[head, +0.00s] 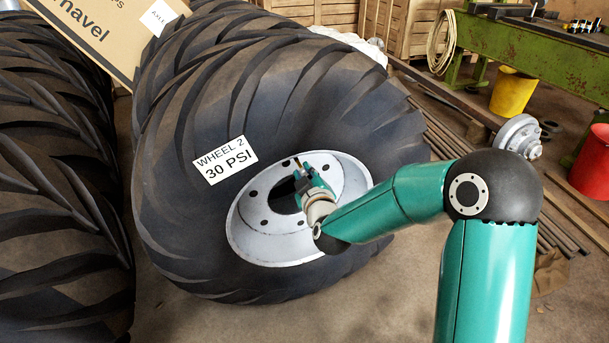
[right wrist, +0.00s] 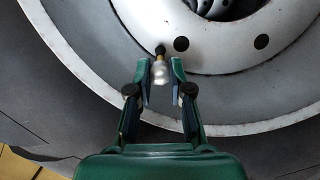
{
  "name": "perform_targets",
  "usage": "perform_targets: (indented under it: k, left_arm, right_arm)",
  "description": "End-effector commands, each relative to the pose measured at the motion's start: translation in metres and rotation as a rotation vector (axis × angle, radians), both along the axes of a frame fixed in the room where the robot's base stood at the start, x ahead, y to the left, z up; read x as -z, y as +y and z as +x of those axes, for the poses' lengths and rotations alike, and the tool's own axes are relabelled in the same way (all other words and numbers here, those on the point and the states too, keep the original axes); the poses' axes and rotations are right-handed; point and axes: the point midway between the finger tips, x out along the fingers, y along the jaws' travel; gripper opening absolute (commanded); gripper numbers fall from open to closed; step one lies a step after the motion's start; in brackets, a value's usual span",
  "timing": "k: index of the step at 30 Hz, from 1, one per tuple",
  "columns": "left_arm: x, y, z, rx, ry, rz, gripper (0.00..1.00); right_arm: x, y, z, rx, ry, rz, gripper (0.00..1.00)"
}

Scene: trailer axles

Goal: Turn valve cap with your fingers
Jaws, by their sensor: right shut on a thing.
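The big tyre (head: 215,110) carries a label reading "WHEEL 2, 30 PSI" (head: 225,159) and has a pale grey rim (head: 262,243). The right wrist view shows a small silver valve cap (right wrist: 160,73) on a thin dark and brass valve stem (right wrist: 160,50), beside the bolt holes of the rim. My right gripper (right wrist: 161,68) is shut on the valve cap, with one finger on each side of it. In the head view my right gripper (head: 301,172) is at the upper part of the rim, and the cap is hard to make out there. My left gripper is not in view.
Another large tyre (head: 55,170) stands close at the left. A cardboard box (head: 105,25) leans behind. At the right are a yellow bucket (head: 512,92), a red bucket (head: 592,165), a green metal frame (head: 550,55) and long bars on the floor (head: 565,215).

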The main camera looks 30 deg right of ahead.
Motion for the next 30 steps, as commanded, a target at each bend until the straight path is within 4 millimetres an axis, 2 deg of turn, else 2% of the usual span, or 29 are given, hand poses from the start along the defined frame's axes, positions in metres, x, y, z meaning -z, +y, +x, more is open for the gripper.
perform_targets:
  k: [4, 5, 10, 22, 30]
  left_arm:
    - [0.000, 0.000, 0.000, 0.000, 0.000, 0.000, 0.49]
    - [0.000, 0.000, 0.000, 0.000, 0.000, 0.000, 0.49]
    - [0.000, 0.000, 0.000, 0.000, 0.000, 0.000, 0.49]
    - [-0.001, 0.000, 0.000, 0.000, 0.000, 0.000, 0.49]
    - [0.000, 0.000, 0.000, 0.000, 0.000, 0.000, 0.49]
  right_arm:
    - [0.002, 0.000, -0.001, -0.003, -0.041, 0.206, 0.00]
    - [0.002, 0.000, 0.000, -0.003, -0.046, 0.229, 0.21]
    - [0.002, 0.000, 0.000, -0.003, -0.046, 0.219, 0.49]
    - [-0.001, 0.001, -0.005, -0.002, -0.049, 0.216, 0.49]
    - [-0.007, 0.014, -0.041, -0.002, -0.049, 0.216, 0.49]
